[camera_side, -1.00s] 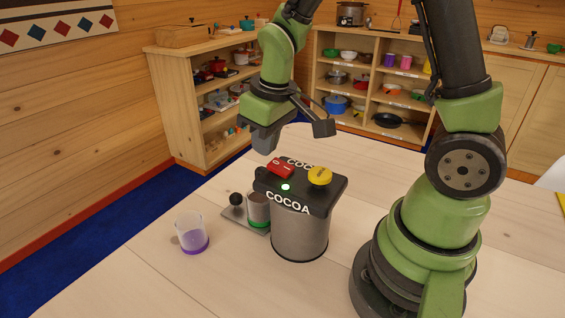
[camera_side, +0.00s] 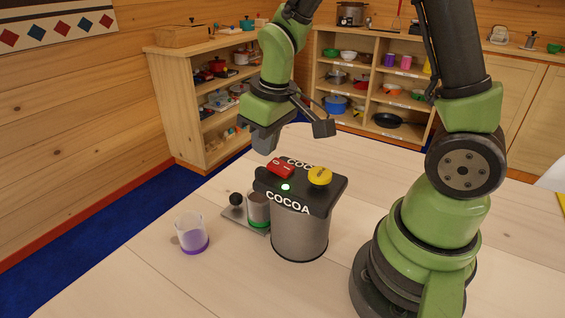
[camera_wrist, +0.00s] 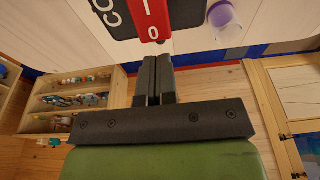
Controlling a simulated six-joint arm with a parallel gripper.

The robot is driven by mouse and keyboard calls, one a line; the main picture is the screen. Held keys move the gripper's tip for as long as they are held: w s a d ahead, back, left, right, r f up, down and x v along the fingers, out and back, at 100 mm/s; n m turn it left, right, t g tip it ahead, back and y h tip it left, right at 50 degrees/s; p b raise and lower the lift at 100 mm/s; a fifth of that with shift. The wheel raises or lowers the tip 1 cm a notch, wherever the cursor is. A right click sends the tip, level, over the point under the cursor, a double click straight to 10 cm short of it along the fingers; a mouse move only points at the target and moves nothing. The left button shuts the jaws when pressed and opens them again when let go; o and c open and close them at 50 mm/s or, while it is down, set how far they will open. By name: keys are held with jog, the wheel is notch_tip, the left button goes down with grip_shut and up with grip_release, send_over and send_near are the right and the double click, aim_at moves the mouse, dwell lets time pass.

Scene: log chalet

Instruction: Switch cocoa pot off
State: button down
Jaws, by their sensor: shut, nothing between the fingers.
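The cocoa pot (camera_side: 299,232) stands on the pale table, a grey cylinder with a black lid marked COCOA. On the lid are a red rocker switch (camera_side: 281,168) marked I and 0, a yellow knob (camera_side: 320,176) and a lit green light (camera_side: 286,187). The switch (camera_wrist: 150,18) also shows at the top of the wrist view, just beyond my fingertips. My gripper (camera_side: 264,143) is shut and empty, above and behind the pot, apart from the switch. The wrist view shows its two fingers (camera_wrist: 154,62) together.
A cup with green at its base (camera_side: 258,207) stands against the pot's left side, by a small plate with a black ball knob (camera_side: 236,199). A clear cup with a purple base (camera_side: 192,234) stands further left. The table's front left is clear.

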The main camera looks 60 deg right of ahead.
jog(key=shift+f, duration=0.7)
jog(key=shift+r, duration=0.75)
dwell(0.3)
notch_tip(320, 180, up, 5)
dwell(0.5)
